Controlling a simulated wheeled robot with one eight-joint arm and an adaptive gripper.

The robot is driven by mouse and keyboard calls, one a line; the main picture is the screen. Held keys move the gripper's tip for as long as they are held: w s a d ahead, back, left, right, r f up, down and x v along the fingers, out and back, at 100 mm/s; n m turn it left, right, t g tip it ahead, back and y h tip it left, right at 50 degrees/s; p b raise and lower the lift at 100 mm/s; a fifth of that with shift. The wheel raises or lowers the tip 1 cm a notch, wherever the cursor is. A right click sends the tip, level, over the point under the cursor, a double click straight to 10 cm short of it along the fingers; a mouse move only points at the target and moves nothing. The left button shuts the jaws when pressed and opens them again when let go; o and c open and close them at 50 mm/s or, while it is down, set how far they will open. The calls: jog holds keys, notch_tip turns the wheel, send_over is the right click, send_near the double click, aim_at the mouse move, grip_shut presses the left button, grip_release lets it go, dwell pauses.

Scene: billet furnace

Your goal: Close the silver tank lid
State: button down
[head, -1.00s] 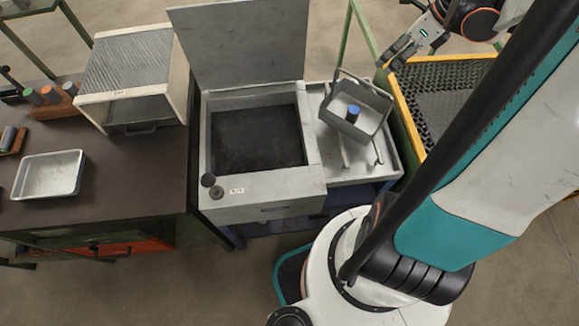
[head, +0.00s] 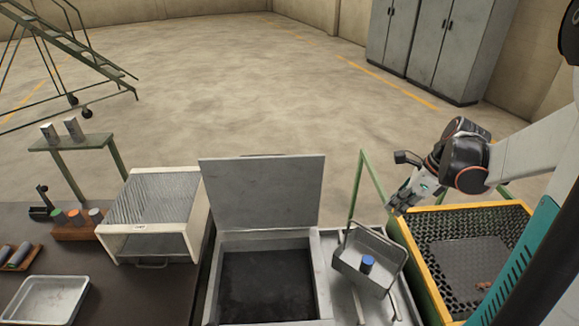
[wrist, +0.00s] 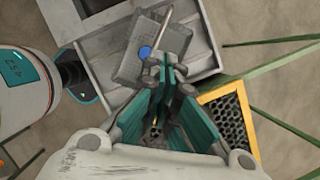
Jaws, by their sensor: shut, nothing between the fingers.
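The silver tank lid (head: 262,190) is a flat grey metal plate standing open, upright at the rear edge of the tank. The tank (head: 211,290) below it is open at the top and shows a dark inside. My gripper (head: 402,206) is to the right of the lid, beyond the grey basket, apart from the lid. In the wrist view my gripper (wrist: 165,68) is shut and empty, pointing toward the basket side. The lid cannot be made out for certain in the wrist view.
A grey basket (head: 349,262) with a blue-topped cylinder (head: 367,263) sits on the shelf right of the tank. A yellow-edged mesh bin (head: 415,262) is at right. A white ribbed box (head: 120,243) and metal tray (head: 45,300) stand left. Floor behind is open.

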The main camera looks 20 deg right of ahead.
jog(key=w+a+r+n+t+h+p, duration=0.15)
jog(key=w+a+r+n+p, duration=0.25)
jog(key=w+a+r+n, duration=0.6)
jog(key=w+a+r+n+h+p, duration=0.3)
jog(key=w+a+r+n+p, duration=0.25)
jog(key=w+a+n, duration=0.85)
jog(key=s+d+x, duration=0.1)
jog(key=x, duration=0.8)
jog(key=shift+s+f+n, duration=0.25)
jog(key=shift+f+n, duration=0.05)
jog(key=shift+n, duration=0.1)
jog(key=shift+s+d, duration=0.1)
